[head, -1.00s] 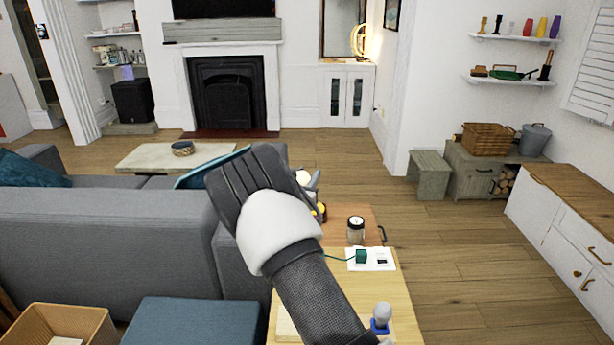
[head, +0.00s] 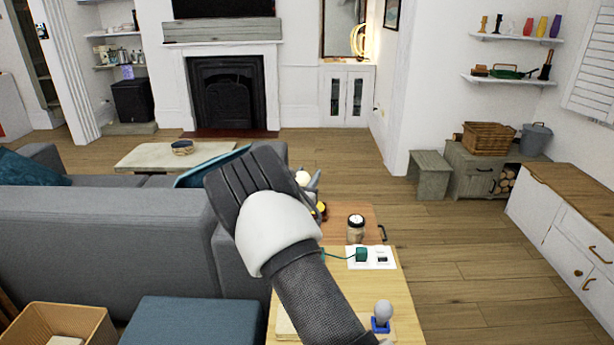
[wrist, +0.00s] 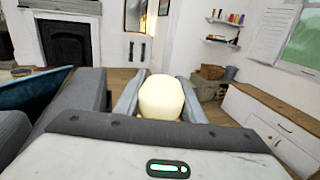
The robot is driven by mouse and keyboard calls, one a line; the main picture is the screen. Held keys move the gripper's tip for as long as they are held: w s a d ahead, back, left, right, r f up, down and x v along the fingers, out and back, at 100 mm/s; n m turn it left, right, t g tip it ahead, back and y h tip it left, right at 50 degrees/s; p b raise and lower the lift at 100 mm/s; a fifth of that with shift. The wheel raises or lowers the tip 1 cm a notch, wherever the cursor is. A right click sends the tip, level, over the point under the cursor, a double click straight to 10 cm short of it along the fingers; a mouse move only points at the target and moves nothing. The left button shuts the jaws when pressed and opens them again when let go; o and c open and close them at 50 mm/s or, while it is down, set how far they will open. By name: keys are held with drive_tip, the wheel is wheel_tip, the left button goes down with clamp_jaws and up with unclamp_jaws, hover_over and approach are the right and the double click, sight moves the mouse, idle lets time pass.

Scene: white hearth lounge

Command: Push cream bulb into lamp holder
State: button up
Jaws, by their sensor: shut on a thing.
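The cream bulb (wrist: 161,97) sits between the two grey fingers of my gripper (wrist: 158,100) in the wrist view, and the gripper is shut on it. In the head view a small part of the cream bulb (head: 303,178) shows past my wrist, and my gripper (head: 313,182) is mostly hidden behind it. The bulb is held up beside the sofa's right end, beyond the wooden table (head: 398,290). I cannot make out an empty lamp holder for certain; my arm covers part of the table. A grey bulb (head: 383,308) stands in a blue base (head: 380,325) at the table's near right.
A white socket plate (head: 382,257) with a green plug (head: 362,254) and cable lies on the table. A jar (head: 355,228) stands on a brown tray (head: 374,218) behind it. A grey sofa (head: 110,240) is at left. Open floor lies to the right.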

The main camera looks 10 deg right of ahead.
drive_tip(key=shift+f+b, duration=0.45)
drive_tip(key=shift+f, duration=0.2)
drive_tip(key=o, duration=1.1)
drive_tip(key=shift+p+v, duration=0.6)
drive_tip(key=shift+v, duration=2.9)
